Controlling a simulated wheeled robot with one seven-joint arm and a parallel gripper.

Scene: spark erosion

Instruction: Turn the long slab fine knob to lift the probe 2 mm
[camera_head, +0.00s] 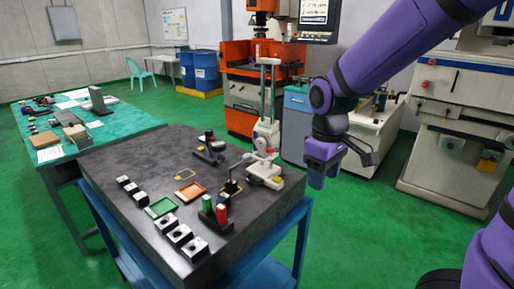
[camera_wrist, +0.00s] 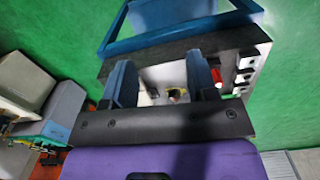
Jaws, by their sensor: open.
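A dark slab (camera_head: 150,160) lies on a blue stand. At its right edge stands a light-coloured gauge (camera_head: 265,172) with twin upright columns and a small red knob (camera_head: 269,150). A thin arm reaches left from it; the probe tip is too small to make out. My gripper (camera_head: 322,176) hangs right of the gauge, apart from it, beyond the slab's edge. In the wrist view my gripper (camera_wrist: 164,82) is open, with its two blue fingers spread. Between them shows a pale part with a dark, yellowish round piece (camera_wrist: 175,93). I cannot tell which knob is the fine knob.
A smaller dark stand (camera_head: 209,148), a green tray (camera_head: 161,207), an orange tray (camera_head: 190,192), red and green cylinders (camera_head: 221,214) and several blocks (camera_head: 180,235) sit on the slab. A green-topped table (camera_head: 130,121) stands left. Machines stand behind.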

